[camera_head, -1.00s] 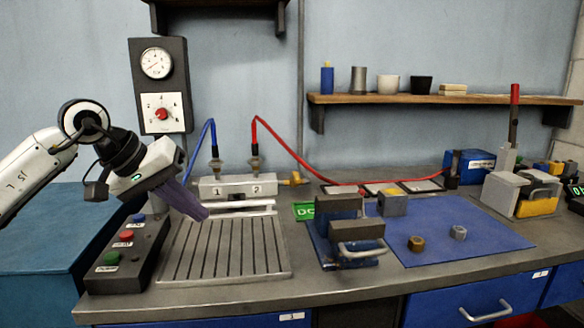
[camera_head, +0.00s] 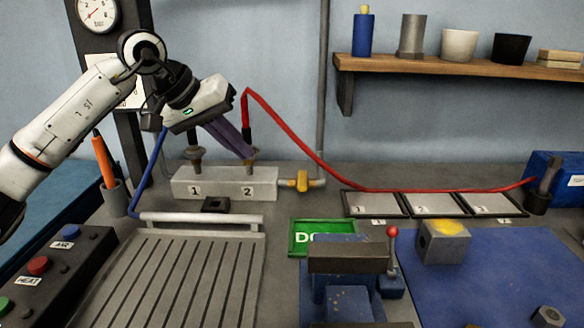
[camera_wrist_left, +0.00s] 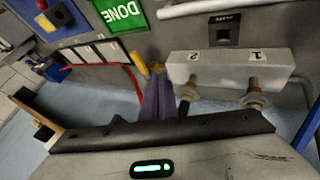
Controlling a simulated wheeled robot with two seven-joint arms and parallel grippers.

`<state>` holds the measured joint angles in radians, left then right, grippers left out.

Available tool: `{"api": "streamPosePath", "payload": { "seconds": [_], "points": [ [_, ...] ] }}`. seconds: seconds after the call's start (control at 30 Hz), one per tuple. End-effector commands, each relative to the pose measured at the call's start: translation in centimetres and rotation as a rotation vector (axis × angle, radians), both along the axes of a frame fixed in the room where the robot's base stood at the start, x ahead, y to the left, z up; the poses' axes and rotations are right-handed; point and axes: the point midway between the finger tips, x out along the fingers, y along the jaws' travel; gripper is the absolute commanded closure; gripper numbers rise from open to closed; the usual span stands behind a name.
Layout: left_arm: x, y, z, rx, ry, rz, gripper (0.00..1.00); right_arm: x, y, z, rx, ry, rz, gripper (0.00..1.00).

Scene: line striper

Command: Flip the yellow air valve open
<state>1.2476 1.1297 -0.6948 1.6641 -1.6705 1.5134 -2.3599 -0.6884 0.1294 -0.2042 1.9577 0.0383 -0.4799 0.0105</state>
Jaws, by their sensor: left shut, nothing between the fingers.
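The yellow air valve (camera_head: 302,181) sits at the right end of the grey manifold block (camera_head: 215,183) marked 1 and 2, on the pipe by the wall. My right gripper is not in view.
A red hose (camera_head: 290,128) runs from port 2 over the valve area to the right. A blue hose (camera_head: 150,175) hangs left of the manifold. A green DONE pad (camera_head: 308,251), a slotted plate (camera_head: 165,285) and numbered trays (camera_head: 435,205) lie in front and right.

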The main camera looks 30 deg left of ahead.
Motion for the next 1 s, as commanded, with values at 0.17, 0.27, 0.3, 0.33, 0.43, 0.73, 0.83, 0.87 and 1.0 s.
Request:
{"api": "streamPosePath", "payload": {
  "seconds": [0.17, 0.27, 0.3, 0.33, 0.43, 0.73, 0.83, 0.87, 1.0],
  "points": [
    [0.1, 0.0, -0.1, 0.0, 0.0, 0.0, 1.0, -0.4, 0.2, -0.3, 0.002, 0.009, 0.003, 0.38],
    [0.4, -0.3, -0.6, -0.001, 0.001, -0.001, 1.0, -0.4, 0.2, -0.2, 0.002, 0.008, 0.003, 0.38],
    [0.6, -0.4, -1.0, -0.001, 0.003, -0.001, 1.0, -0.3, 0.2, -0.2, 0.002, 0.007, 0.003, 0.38],
    [0.8, -0.5, -1.4, -0.001, 0.004, -0.002, 1.0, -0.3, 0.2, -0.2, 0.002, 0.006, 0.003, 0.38],
    [1.8, -1.0, -2.8, -0.002, 0.005, -0.001, 1.0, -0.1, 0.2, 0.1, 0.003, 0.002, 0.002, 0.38],
    [5.3, -2.7, -7.9, -0.001, 0.004, -0.001, 1.0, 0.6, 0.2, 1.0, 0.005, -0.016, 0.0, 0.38],
    [6.1, -4.1, -7.8, -0.002, -0.001, -0.005, 1.0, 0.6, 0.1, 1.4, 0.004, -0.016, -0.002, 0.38],
    [6.3, -4.5, -7.8, -0.002, -0.001, -0.005, 1.0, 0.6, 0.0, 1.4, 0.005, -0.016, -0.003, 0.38],
    [6.9, -5.7, -7.9, -0.001, 0.0, -0.002, 1.0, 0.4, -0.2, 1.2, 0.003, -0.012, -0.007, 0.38]
  ]
}}
